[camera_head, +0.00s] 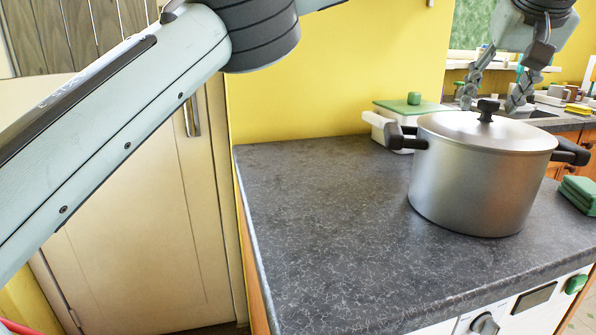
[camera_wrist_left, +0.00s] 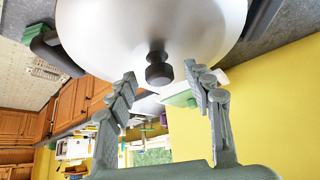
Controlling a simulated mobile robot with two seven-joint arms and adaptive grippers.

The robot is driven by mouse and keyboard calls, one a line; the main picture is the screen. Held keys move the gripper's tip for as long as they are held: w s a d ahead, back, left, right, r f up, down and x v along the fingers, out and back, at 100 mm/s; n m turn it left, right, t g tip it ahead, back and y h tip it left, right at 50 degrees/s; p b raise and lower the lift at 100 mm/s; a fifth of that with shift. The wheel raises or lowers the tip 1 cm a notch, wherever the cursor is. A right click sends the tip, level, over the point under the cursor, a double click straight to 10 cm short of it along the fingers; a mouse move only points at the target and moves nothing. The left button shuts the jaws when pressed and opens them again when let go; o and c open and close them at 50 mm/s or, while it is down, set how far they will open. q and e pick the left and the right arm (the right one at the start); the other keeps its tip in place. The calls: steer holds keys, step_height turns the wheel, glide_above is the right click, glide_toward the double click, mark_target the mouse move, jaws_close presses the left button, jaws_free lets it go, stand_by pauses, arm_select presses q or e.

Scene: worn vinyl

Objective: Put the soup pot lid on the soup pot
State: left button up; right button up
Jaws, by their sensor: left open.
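The silver soup pot (camera_head: 478,193) stands upright on the dark counter at the right, with black side handles. The silver soup pot lid (camera_head: 455,127) lies on top of the pot and looks level, with a black knob (camera_head: 488,109) at its centre. My left gripper (camera_head: 491,106) is open above the lid, its two fingers on either side of the knob, with gaps to it. In the left wrist view the lid (camera_wrist_left: 150,22) fills the top, and the knob (camera_wrist_left: 158,70) sits between the open fingers. Whether the fingertips touch the lid is unclear. My right gripper is not in view.
A white box with a green top (camera_head: 411,107) stands behind the pot. Green sponges (camera_head: 579,192) lie at the right of the pot. The dark counter (camera_head: 320,225) is clear at left and front. A yellow wall rises behind it.

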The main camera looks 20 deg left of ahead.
arm_select(q)
steer(key=shift+s+r, duration=0.1)
steer(key=shift+r, duration=0.05)
steer(key=v, duration=0.7)
steer(key=shift+s+r, duration=0.25)
stand_by(1.3)
stand_by(0.3)
steer(key=v, duration=1.2)
steer(key=x, duration=1.2)
steer(key=shift+w+f, duration=0.25)
